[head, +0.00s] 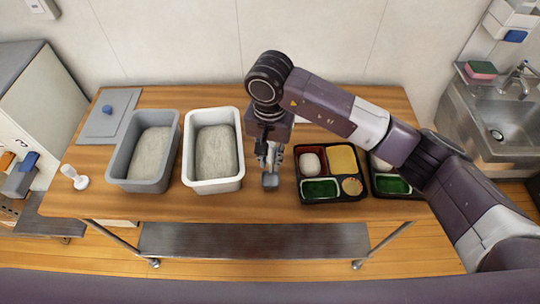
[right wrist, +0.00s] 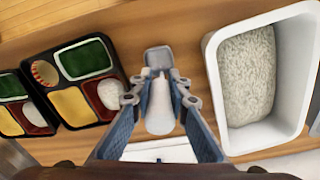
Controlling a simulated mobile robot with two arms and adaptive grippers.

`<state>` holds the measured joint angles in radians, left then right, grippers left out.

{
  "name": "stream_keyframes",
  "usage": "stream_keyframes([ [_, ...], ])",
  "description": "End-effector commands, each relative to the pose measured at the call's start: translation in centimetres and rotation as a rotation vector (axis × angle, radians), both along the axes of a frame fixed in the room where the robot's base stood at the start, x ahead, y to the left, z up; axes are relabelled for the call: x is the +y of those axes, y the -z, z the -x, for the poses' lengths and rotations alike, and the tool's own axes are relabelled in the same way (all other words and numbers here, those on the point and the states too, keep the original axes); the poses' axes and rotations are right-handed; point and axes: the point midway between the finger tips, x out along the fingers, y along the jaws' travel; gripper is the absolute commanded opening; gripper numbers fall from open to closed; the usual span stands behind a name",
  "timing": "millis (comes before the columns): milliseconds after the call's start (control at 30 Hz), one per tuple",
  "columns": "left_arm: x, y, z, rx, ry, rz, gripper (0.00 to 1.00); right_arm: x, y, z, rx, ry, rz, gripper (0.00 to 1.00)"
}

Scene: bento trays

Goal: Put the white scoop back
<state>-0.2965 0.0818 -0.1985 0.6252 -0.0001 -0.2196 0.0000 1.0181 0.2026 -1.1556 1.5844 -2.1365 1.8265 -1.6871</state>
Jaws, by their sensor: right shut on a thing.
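My right gripper (head: 268,160) is shut on a scoop and holds it between the white tub and the nearer bento tray. In the right wrist view the scoop has a pale, whitish handle (right wrist: 159,110) between the fingers and a greyish squared end (right wrist: 158,58). In the head view only its grey end (head: 270,181) shows clearly below the fingers. I cannot tell whether it touches the table. The white tub (head: 214,187), with rice in it, stands just left of the gripper. My left gripper is not in view.
A grey tub (head: 143,186) with rice stands left of the white one. A grey lid (head: 98,128) lies behind it, and a small white tool (head: 75,178) stands at the table's left. Two filled bento trays (head: 333,197) sit to the right. The front table strip is clear.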

Motion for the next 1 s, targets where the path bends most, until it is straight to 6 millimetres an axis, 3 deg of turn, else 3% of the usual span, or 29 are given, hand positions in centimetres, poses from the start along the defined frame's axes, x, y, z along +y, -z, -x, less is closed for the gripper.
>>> stream_keyframes([
  [333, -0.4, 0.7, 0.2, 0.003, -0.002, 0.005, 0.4, 0.0, 0.4, 0.0, 0.0, -0.001, -0.001, 0.0],
  [367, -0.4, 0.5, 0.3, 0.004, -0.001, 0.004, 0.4, 0.0, 0.3, 0.0, 0.0, -0.001, -0.001, 0.19],
  [500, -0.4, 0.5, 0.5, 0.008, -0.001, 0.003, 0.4, 0.0, 0.2, 0.0, 0.001, -0.001, -0.001, 0.33],
  [900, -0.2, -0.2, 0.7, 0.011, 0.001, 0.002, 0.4, 0.0, -0.4, 0.0, 0.0, 0.0, 0.0, 0.33],
  [1000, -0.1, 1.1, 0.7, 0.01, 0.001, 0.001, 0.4, 0.1, -1.5, -0.2, -0.006, -0.001, -0.003, 0.33],
])
